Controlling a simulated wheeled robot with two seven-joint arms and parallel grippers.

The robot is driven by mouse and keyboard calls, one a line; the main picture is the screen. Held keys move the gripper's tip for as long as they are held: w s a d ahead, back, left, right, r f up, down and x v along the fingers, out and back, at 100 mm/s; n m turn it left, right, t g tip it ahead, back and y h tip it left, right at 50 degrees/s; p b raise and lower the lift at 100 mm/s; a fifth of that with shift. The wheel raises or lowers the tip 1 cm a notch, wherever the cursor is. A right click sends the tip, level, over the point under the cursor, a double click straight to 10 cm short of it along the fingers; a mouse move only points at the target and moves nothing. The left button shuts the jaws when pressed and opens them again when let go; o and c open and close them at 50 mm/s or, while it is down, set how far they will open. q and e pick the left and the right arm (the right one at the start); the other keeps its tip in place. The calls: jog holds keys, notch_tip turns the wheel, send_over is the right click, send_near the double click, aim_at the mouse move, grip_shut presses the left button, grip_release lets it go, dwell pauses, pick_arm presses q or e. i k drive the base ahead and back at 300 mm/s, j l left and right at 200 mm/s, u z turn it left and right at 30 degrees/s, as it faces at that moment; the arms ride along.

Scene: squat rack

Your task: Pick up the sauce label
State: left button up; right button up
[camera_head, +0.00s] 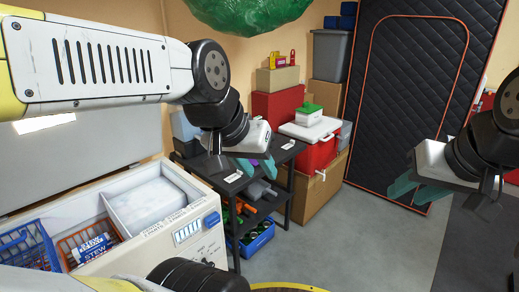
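I cannot make out which label is the sauce label. Small white cards lie on the dark cart top, one (288,145) at its right side and one (233,177) near its front left; their print is too small to read. My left gripper (256,167) is over the cart top between these cards, teal fingers apart. A small purple patch shows between its fingers, and I cannot tell what it is. My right gripper (416,190) hangs far right over open floor, teal fingers apart and empty.
An open chest freezer (207,243) at left has wire baskets, a "STEW" label (95,247) and a white bin. The dark cart (283,180) holds bottles and a blue crate (253,240) below. A red cooler (318,150) stands behind. Grey floor at right is clear.

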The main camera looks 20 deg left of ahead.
aim_at(288, 146)
jog(key=i+l+u, duration=0.25)
jog(key=i+u, duration=0.15)
jog(key=i+l+u, duration=0.75)
jog(key=k+l, duration=0.1)
